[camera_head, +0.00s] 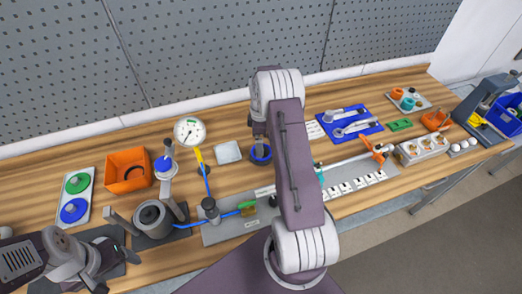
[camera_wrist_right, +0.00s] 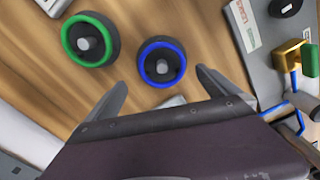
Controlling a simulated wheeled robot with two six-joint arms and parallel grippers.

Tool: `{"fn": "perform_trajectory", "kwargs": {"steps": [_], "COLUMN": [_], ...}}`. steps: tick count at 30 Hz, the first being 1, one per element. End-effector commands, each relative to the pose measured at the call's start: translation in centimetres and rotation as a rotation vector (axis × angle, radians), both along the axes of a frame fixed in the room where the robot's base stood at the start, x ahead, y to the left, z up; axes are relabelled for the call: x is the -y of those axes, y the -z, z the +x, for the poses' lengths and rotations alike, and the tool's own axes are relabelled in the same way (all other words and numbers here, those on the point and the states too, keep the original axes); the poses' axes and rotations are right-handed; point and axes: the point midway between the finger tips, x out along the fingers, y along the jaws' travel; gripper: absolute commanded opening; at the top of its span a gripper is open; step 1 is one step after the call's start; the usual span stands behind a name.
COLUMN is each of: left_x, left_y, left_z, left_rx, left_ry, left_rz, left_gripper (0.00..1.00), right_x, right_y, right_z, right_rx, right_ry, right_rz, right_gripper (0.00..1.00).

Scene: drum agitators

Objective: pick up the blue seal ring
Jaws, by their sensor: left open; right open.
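The blue seal ring (camera_wrist_right: 162,63) is a black ring with a blue rim around a grey peg, on the wooden bench. In the head view the ring (camera_head: 260,158) shows just left of my right arm. My right gripper (camera_wrist_right: 161,77) is open and empty. In the wrist view its fingers lie apart on either side of the ring's near edge, with no visible contact. The head view hides most of this gripper behind its arm.
A similar green-rimmed ring (camera_wrist_right: 90,40) lies left of the blue one in the wrist view. A white square block (camera_head: 228,152), a gauge (camera_head: 189,132) and an orange bin (camera_head: 126,170) stand nearby. A grey fixture plate (camera_head: 225,232) runs along the front.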

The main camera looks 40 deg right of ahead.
Motion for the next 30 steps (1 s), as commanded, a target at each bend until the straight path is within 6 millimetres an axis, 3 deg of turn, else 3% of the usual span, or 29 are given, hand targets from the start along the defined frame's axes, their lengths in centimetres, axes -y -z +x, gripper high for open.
{"fn": "perform_trajectory", "kwargs": {"steps": [3,7,15,17,22,30], "left_x": [0.0,0.0,0.0,0.0,0.0,0.0], "left_y": [-1.5,-1.9,-1.8,-1.8,-1.8,-1.8], "left_z": [0.0,0.0,0.0,0.0,0.0,0.0], "left_rx": [0.000,0.000,0.000,0.000,0.000,0.000], "left_ry": [0.000,0.000,0.000,0.000,0.000,0.000], "left_rz": [0.000,0.000,0.000,0.000,0.000,0.000], "left_gripper": [0.76,0.76,0.76,0.76,0.76,0.76], "right_x": [0.3,0.4,0.4,0.4,0.4,0.4], "right_y": [1.7,4.0,4.8,4.8,4.8,4.7], "right_z": [-0.2,-0.2,-0.1,-0.1,-0.1,-0.1], "right_rx": [-0.007,-0.004,-0.001,-0.001,-0.001,0.000], "right_ry": [0.001,0.001,0.000,0.000,0.000,0.000], "right_rz": [0.003,0.002,0.001,0.001,0.001,0.000], "right_gripper": [0.99,0.99,0.99,0.85,0.38,0.36]}}
